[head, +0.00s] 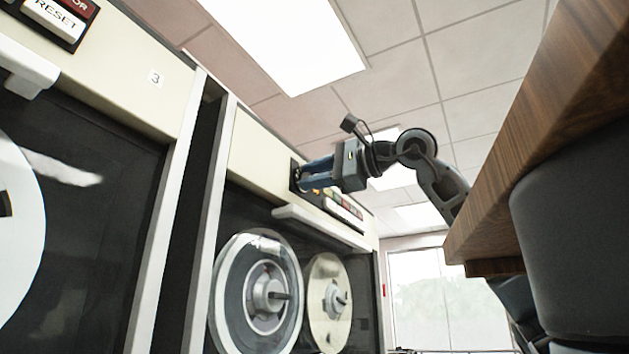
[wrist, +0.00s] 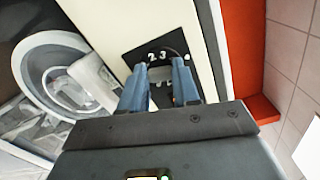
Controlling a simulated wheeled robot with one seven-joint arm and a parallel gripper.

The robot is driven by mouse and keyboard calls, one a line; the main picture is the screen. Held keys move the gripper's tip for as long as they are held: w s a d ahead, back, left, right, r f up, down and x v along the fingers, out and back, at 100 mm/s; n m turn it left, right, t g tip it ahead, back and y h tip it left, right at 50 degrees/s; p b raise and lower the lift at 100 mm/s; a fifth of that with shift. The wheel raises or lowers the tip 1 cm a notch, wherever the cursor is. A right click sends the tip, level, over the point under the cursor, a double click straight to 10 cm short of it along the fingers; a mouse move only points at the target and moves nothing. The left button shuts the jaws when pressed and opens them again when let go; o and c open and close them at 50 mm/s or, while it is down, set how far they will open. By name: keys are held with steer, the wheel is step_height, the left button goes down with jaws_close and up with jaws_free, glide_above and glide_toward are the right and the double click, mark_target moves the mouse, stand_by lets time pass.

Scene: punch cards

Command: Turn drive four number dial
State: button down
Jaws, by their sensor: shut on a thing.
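The number dial's black plate (wrist: 140,56) is on the cream upper panel of a tape drive, with white numerals 2 and 3 readable in the wrist view. It also shows at the panel's left in the head view (head: 293,170). My gripper (head: 302,178) reaches it from the right, its blue fingers against the plate. In the wrist view my gripper (wrist: 166,75) has one finger on each side of the dial's knob and is shut on it. The fingers hide most of the knob, so its setting cannot be read.
A row of buttons (head: 342,207) lies right of the dial, above a pale ledge (head: 320,228) and two tape reels (head: 258,290). Another drive labelled 3 (head: 156,78) stands at left. A wooden table edge (head: 560,120) and a dark chair (head: 575,220) crowd the right side.

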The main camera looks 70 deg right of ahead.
steer(key=shift+f+n+b, duration=0.1)
steer(key=shift+n+b, duration=0.2)
steer(key=shift+n, duration=1)
steer(key=c, duration=0.8)
jaws_free()
steer(key=shift+b+v, duration=0.85)
steer(key=shift+v, duration=3.05)
steer(key=shift+s, duration=0.1)
